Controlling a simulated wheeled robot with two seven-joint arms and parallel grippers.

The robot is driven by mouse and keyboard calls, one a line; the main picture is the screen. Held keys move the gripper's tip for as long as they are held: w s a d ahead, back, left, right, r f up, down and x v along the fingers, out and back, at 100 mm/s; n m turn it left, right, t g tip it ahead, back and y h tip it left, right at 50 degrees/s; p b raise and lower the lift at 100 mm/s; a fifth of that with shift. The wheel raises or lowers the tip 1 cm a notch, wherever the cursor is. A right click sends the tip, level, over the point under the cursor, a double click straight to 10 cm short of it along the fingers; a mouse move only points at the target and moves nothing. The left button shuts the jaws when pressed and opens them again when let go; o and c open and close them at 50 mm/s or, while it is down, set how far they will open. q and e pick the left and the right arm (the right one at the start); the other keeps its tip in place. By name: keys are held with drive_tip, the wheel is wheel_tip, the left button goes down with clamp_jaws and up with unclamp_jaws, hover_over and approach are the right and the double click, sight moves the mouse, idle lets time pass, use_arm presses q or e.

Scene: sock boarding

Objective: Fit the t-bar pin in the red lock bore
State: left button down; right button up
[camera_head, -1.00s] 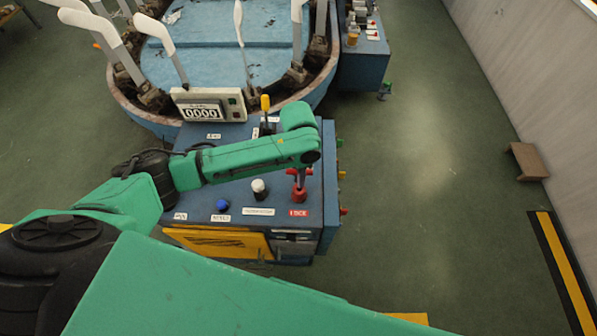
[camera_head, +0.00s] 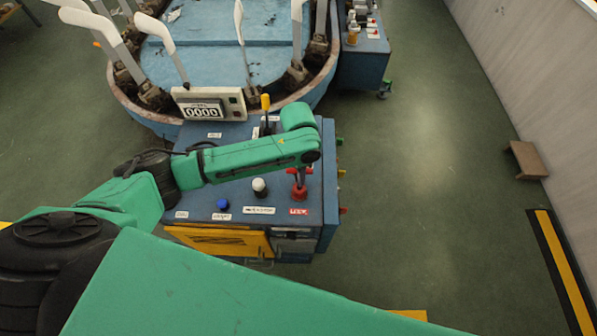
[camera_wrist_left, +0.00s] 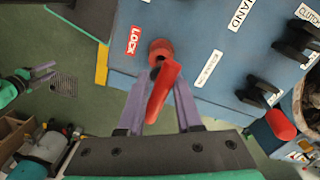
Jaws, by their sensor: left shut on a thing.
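The red lock bore (camera_wrist_left: 160,49) is a round collar on the blue console, beside a red LOCK label (camera_wrist_left: 134,40). It also shows in the head view (camera_head: 299,194), under my left wrist. My left gripper (camera_wrist_left: 158,100) has purple fingers and is shut on the red t-bar pin (camera_wrist_left: 162,97). The bar's upper end overlaps the collar in the wrist view. The pin's shaft is hidden, so I cannot tell whether it is in the bore. My right gripper (camera_wrist_left: 44,73) is small at the wrist view's left edge, its fingers apart and empty.
The console top (camera_head: 240,194) carries a white knob (camera_head: 259,185), a blue button (camera_head: 223,204) and a yellow-handled lever (camera_head: 265,103). A counter box (camera_head: 208,105) stands at its back. Behind is a round machine with white upright forms (camera_head: 162,34).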

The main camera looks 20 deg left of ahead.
use_arm(q)
drive_tip(key=shift+f+b, duration=1.55)
drive_tip(key=shift+f, duration=1.25)
drive_tip(key=c, duration=0.5)
unclamp_jaws()
wheel_tip(320, 180, up, 15)
drive_tip(key=shift+w+f+b, duration=0.15)
drive_tip(key=shift+b, duration=0.6)
drive_tip(key=shift+f, duration=0.1)
